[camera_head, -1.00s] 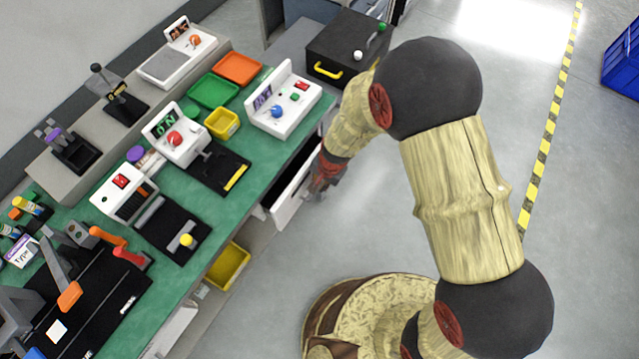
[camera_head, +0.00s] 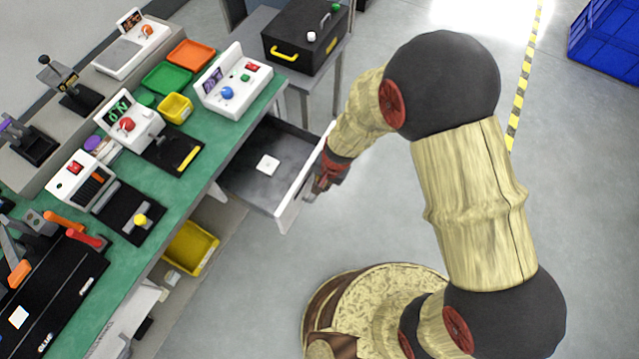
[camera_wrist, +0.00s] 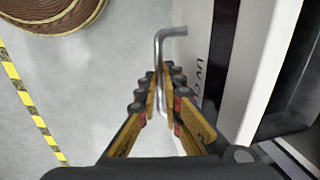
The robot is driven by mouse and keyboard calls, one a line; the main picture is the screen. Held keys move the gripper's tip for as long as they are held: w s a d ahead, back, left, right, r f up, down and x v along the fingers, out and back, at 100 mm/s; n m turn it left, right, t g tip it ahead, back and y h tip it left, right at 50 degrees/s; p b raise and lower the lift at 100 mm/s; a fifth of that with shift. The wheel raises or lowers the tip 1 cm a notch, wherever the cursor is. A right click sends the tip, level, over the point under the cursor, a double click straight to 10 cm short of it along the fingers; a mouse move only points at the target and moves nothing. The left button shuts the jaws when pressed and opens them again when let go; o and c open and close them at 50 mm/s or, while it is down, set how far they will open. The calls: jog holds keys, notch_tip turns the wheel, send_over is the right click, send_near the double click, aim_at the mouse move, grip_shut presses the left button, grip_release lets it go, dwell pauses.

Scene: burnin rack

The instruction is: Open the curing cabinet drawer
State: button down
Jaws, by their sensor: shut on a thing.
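The curing cabinet drawer (camera_head: 290,210) is pulled far out from under the green bench. It has a white front and a grey inside with a small white square piece (camera_head: 268,165) lying in it. My gripper (camera_head: 318,186) is at the outer side of the drawer front. In the wrist view my gripper (camera_wrist: 164,85) is shut on the bent metal drawer handle (camera_wrist: 163,45), which stands between its two fingers. The white drawer front (camera_wrist: 198,70) with dark lettering is just right of the fingers there.
The green bench (camera_head: 190,195) carries several devices and trays. A black box (camera_head: 290,45) with a yellow handle stands on a grey stand behind the drawer. A yellow bin (camera_head: 190,248) sits below the bench. The floor to the right is clear up to the striped line.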

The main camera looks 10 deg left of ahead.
jog(key=c, duration=1.9)
grip_release()
jog(key=r, duration=0.4)
jog(key=d+r, duration=0.1)
jog(key=r, duration=0.3)
jog(key=d+r, duration=0.1)
jog(key=r, duration=0.2)
jog(key=shift+s+r, duration=0.4)
